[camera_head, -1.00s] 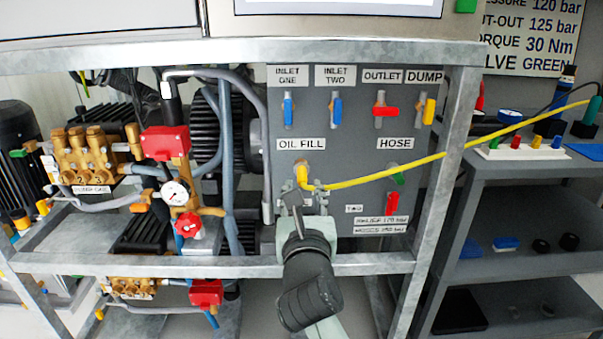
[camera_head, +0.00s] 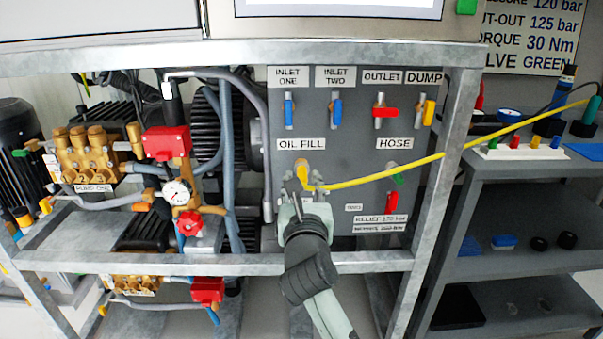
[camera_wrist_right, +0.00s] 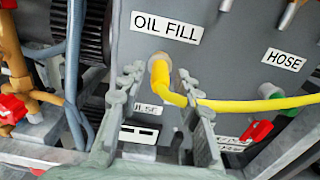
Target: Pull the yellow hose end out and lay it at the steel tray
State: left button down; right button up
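The yellow hose (camera_head: 383,174) runs from the oil fill port on the grey panel (camera_head: 349,130) out to the right, past the frame post. Its yellow end (camera_head: 303,174) sits in the port under the OIL FILL label; it also shows in the right wrist view (camera_wrist_right: 160,72). My right gripper (camera_head: 303,188) is just below and in front of the hose end. In the right wrist view its fingers (camera_wrist_right: 160,88) are apart, one on each side of the hose end, with no clear grip on it. My left gripper is not in view. I cannot identify the steel tray with certainty.
The steel frame's front rail (camera_head: 130,264) runs below the panel, with my right arm reaching over it. A red lever (camera_head: 391,201) and a green part lie right of the hose end. Pipes and a red valve knob (camera_head: 190,223) are left. A grey shelf cart (camera_head: 500,265) stands right.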

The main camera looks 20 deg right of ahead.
grip_shut()
jog(key=shift+s, duration=0.1)
jog(key=v, duration=0.7)
dwell(2.0)
jog(key=shift+s+a, duration=0.1)
jog(key=shift+s, duration=0.05)
